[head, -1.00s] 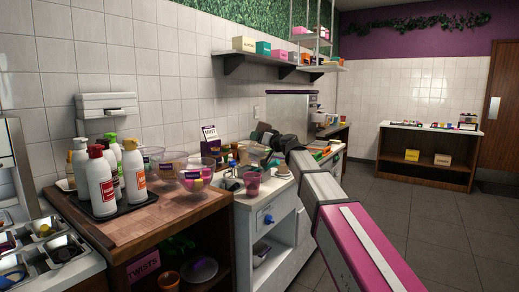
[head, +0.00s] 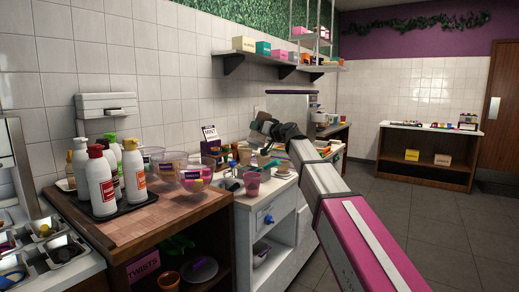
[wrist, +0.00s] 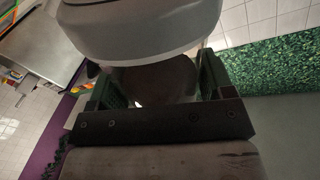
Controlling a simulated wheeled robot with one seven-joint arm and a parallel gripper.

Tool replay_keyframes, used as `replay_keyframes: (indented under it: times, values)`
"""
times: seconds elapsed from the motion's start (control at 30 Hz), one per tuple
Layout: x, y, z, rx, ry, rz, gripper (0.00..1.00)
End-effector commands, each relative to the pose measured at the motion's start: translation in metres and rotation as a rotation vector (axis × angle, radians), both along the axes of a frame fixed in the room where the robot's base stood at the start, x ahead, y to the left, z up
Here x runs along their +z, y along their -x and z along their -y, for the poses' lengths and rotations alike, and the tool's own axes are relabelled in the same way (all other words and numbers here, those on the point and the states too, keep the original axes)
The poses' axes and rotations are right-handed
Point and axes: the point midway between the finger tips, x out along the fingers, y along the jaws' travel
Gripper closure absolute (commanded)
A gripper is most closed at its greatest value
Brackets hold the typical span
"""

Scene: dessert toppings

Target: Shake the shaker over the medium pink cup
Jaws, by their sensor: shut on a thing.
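My gripper (head: 272,128) is raised above the far part of the counter in the head view, small and dark there. In the wrist view my gripper (wrist: 158,84) has its two green-padded fingers on either side of a dark, rounded body, the shaker (wrist: 152,82). A large pale rounded part fills the top of that view; I cannot tell whether it belongs to the shaker. A pink translucent cup (head: 252,184) stands upright at the white counter's front edge, below and slightly left of the gripper. I cannot confirm its size class. The wrist view does not show the cup.
Several clear bowls (head: 193,180) stand left of the pink cup. A small sign (head: 210,135) and smaller items crowd the counter behind. A wall shelf (head: 235,60) with boxes hangs above.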

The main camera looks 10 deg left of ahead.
Motion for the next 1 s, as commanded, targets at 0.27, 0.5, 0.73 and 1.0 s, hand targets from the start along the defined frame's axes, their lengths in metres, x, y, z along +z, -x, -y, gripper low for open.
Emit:
replay_keyframes:
  times: [0.27,0.5,0.73,1.0]
  values:
    - [0.000,0.000,0.000,0.000,-0.001,0.001,0.59]
    - [-0.009,0.000,0.000,0.000,-0.001,-0.001,0.59]
    - [-0.058,0.001,0.001,-0.001,0.000,-0.002,0.59]
    - [-0.081,0.000,0.000,0.000,-0.001,0.001,0.59]
